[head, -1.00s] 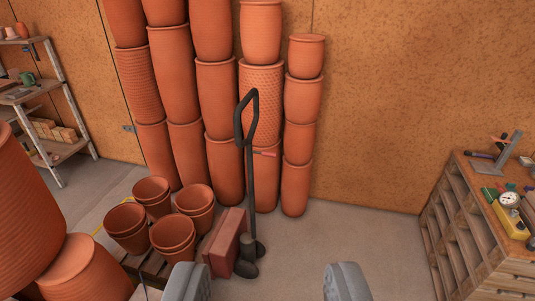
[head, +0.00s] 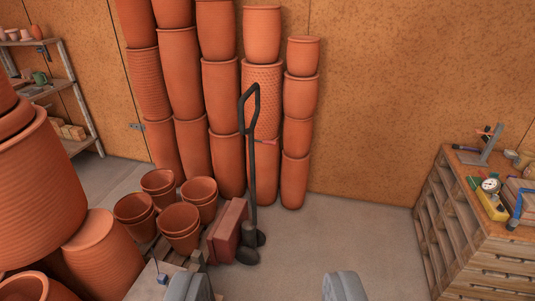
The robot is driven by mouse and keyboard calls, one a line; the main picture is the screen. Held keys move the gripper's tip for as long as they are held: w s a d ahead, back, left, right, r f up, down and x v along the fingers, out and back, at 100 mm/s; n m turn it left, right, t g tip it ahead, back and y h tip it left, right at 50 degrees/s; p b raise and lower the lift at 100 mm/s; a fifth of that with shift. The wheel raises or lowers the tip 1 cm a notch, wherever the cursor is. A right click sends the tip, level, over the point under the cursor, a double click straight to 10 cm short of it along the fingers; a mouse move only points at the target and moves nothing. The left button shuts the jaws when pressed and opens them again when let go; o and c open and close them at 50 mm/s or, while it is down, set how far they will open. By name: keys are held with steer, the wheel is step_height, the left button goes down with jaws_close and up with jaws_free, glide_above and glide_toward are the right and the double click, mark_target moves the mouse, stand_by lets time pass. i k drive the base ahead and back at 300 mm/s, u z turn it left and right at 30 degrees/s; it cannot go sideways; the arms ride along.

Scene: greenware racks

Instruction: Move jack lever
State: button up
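The pallet jack stands upright beyond my gripper, a little left of centre, with its black loop handle (head: 249,108) at the top of a dark shaft (head: 252,183). A small red-tipped lever (head: 266,142) sticks out to the right just below the loop. The jack's dark wheels and pump base (head: 250,248) rest on the floor. My gripper (head: 266,288) shows at the bottom edge with its two grey fingers wide apart and nothing between them. It is apart from the jack and nearer to me than it.
Stacked terracotta pots (head: 220,92) line the wall behind the jack. Several small pots (head: 181,222) and reddish blocks (head: 228,230) stand to its left. Large pots (head: 40,195) crowd the left. A wooden workbench (head: 470,225) stands right. The floor (head: 345,235) between jack and bench is clear.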

mark_target(270, 142)
steer(key=z, duration=0.8)
steer(key=i, duration=1.65)
steer(key=u, duration=0.25)
steer(key=i, duration=1.05)
steer(key=u, duration=0.7)
